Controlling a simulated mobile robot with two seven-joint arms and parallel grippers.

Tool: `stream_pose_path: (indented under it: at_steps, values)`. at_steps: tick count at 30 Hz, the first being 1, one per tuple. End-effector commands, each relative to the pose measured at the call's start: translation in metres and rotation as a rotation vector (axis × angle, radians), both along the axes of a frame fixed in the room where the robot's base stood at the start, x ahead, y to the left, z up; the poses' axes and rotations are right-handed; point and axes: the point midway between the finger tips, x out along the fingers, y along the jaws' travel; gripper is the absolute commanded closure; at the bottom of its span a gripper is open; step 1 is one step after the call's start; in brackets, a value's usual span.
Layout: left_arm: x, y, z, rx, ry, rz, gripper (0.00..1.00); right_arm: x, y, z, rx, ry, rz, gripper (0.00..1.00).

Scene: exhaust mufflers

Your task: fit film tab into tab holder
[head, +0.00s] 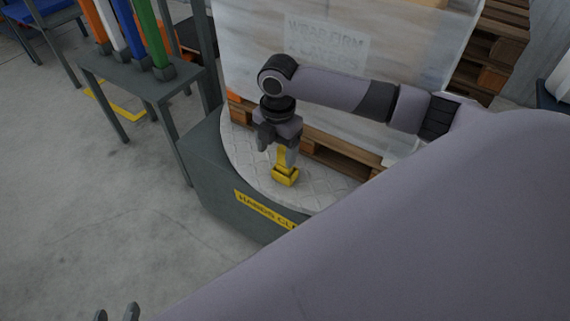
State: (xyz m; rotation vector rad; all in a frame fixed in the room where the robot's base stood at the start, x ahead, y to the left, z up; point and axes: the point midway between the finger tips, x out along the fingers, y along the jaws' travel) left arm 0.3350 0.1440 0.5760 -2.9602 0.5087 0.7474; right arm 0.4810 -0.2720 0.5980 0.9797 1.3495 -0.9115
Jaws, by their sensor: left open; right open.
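A yellow block-like piece (286,177), which looks like the tab holder, sits on the round patterned turntable (243,158) in front of the wrapped load. A narrower yellow part rises from it towards my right gripper (280,147). My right gripper points down and is open, its fingers around or just beside the top of that yellow part; I cannot tell if they touch it. I cannot make out the film tab separately. My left gripper (117,314) shows only as two spread fingertips at the bottom edge, open and empty, far from the turntable.
The film-wrapped pallet load (345,40) stands on the turntable close behind my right gripper. A dark stand (135,82) with coloured posts is at the upper left. Wooden pallets (497,55) are at the upper right. The floor (75,200) at left is clear.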

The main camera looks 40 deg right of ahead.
Motion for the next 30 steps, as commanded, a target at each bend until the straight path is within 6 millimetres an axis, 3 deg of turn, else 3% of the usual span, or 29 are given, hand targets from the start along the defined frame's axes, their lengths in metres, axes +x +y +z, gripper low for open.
stream_pose_path:
  at_steps: [1, 7, 21, 30]
  values:
    - [0.0, -0.001, -0.007, -0.002, -0.004, -0.003, 0.51, 0.002, -0.008, 0.0, -0.017, 0.01, 0.015, 0.28]
    - [0.001, -0.003, -0.004, -0.008, -0.005, -0.005, 0.51, 0.006, -0.022, 0.009, -0.034, 0.03, 0.04, 0.28]
    - [0.01, -0.025, -0.015, -0.155, -0.001, -0.034, 0.51, 0.004, -0.027, -0.051, -0.032, 0.03, 0.041, 0.28]
    - [0.011, -0.029, -0.013, -0.181, 0.003, -0.04, 0.51, 0.004, -0.026, -0.059, -0.032, 0.028, 0.042, 0.28]
